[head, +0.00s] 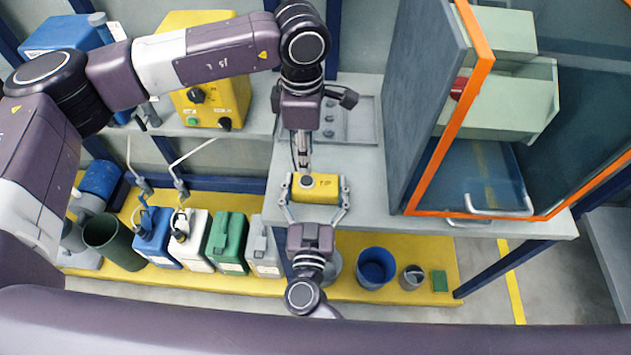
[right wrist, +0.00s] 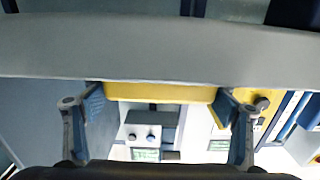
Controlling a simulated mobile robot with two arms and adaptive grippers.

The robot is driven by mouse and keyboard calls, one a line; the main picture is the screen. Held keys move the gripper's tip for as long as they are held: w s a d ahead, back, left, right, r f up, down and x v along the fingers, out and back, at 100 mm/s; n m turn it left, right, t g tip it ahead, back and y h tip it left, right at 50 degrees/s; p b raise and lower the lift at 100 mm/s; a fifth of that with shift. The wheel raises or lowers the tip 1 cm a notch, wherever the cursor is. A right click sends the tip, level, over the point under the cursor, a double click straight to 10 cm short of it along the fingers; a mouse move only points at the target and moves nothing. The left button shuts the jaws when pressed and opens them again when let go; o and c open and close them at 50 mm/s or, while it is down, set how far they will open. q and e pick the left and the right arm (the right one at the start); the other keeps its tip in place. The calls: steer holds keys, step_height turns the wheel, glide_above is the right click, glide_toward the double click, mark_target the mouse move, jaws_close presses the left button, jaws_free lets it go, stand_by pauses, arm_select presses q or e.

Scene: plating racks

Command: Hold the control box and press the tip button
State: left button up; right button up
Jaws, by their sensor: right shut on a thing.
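The yellow control box (head: 325,188) is in the middle of the head view, by the front of the grey worktop. A dark round button (head: 307,181) shows on its upper face. My right gripper (head: 315,190) is shut on the box from the near side, one finger at each end. In the right wrist view the box (right wrist: 160,92) is a yellow bar between the fingertips (right wrist: 160,100). My left gripper (head: 304,166) points at the box from the far side, its fingers together and empty. Its tips are close to the button; I cannot tell whether they touch.
A cabinet with an orange-framed door (head: 463,120) stands on the worktop (head: 365,215) at right. A larger yellow box (head: 215,85) is on the back left shelf. Several jugs (head: 228,243) and a blue bucket (head: 375,268) stand on the low yellow platform.

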arm_select(q)
jaws_close()
stand_by(1.4)
